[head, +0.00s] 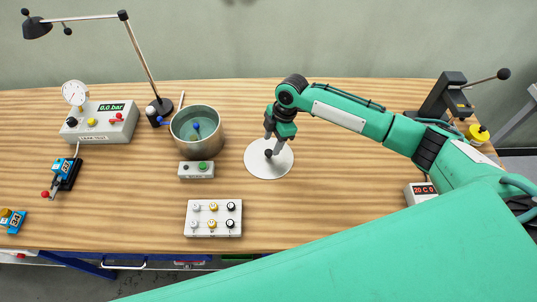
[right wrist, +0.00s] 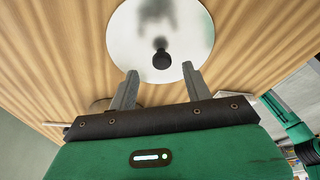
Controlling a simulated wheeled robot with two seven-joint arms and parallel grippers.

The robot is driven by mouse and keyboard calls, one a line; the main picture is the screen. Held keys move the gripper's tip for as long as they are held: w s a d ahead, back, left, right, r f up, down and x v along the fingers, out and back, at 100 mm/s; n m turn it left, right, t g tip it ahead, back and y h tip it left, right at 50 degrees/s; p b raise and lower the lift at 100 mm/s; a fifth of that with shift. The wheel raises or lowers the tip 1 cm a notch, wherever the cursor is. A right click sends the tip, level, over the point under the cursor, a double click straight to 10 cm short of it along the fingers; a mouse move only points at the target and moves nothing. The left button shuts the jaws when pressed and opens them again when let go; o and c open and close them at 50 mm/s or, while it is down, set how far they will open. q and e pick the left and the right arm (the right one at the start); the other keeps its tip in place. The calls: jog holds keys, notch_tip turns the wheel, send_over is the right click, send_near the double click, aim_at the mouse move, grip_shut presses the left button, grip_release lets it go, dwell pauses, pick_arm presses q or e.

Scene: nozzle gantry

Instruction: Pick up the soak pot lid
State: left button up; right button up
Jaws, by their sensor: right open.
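The soak pot lid (head: 281,164) is a flat, shiny round disc with a black knob, lying on the wooden bench to the right of the metal pot (head: 197,146). It also fills the upper part of the right wrist view (right wrist: 190,25), with its black knob (right wrist: 161,58) beyond the fingertips. My right gripper (head: 269,146) is above the lid, close to the knob. In the right wrist view its two fingers (right wrist: 158,75) are apart with nothing between them. The pot is uncovered, with liquid and a blue item inside. My left gripper is not in view.
A leak tester (head: 100,128) and a lamp (head: 160,105) stand left. Bare bench lies right of the lid.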

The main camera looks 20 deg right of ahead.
aim_at(269, 151)
jog(key=p+x, duration=0.1)
jog(key=x, duration=0.2)
jog(key=shift+s+a+f+p, duration=0.1)
jog(key=shift+s+f+p, duration=0.1)
jog(key=shift+p, duration=0.15)
jog(key=shift+a+f, duration=0.1)
jog(key=shift+f, duration=0.4)
jog(key=c, duration=1.1)
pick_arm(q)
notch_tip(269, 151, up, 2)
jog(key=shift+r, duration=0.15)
pick_arm(e)
jog(key=shift+r, duration=0.15)
